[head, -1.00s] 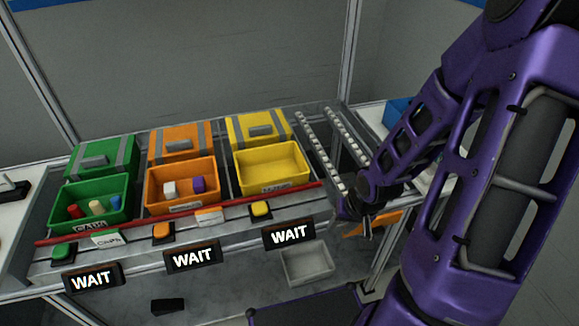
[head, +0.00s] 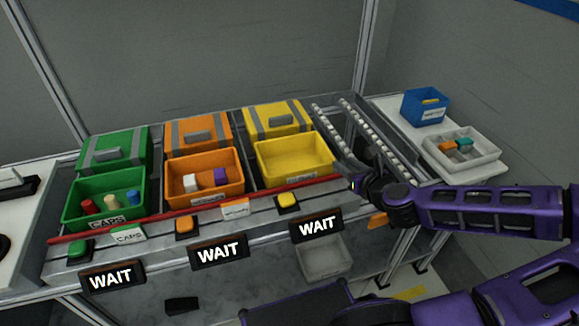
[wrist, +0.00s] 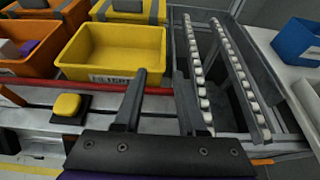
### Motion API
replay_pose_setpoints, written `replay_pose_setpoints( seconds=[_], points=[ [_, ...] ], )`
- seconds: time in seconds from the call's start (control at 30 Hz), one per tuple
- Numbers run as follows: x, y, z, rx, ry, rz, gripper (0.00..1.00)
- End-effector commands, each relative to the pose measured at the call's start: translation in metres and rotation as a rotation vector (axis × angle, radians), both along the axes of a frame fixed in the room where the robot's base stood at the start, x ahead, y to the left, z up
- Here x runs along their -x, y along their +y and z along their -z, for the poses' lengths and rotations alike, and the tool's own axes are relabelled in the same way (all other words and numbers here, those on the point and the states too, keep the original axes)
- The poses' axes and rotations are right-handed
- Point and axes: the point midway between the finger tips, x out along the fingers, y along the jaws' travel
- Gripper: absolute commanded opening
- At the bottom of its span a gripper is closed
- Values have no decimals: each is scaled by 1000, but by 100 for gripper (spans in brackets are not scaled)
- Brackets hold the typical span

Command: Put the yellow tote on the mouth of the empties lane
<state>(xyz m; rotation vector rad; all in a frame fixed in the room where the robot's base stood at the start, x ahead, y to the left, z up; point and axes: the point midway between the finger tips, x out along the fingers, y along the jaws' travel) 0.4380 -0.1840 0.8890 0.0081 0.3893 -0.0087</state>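The yellow tote (head: 293,161) is open and looks empty. It sits in the right-hand lane behind the red bar, with a lidded yellow box (head: 277,121) behind it. The tote also shows in the wrist view (wrist: 115,52), ahead and left of my fingers. The empties lane appears to be the pair of roller rails (head: 350,128) to the right of the tote; its near end shows in the wrist view (wrist: 205,100). My gripper (head: 349,170) is open and empty, just right of the tote's front corner. In the wrist view its fingers (wrist: 158,95) stand apart with nothing between them.
A red bar (head: 210,205) runs along the front of the lanes. The yellow button (head: 288,200) and WAIT signs (head: 316,227) stand before it. Green (head: 106,199) and orange (head: 205,174) totes with parts sit left. A blue bin (head: 425,107) and white tray (head: 460,150) are right.

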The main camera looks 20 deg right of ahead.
Motion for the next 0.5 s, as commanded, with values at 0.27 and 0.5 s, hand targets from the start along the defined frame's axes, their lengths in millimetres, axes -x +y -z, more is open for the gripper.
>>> replay_pose_setpoints(
  seconds=[0.27,0.5],
  points=[
    [-49,2,23,5,2,-8,40],
    [-89,1,39,7,2,-7,40]
  ],
)
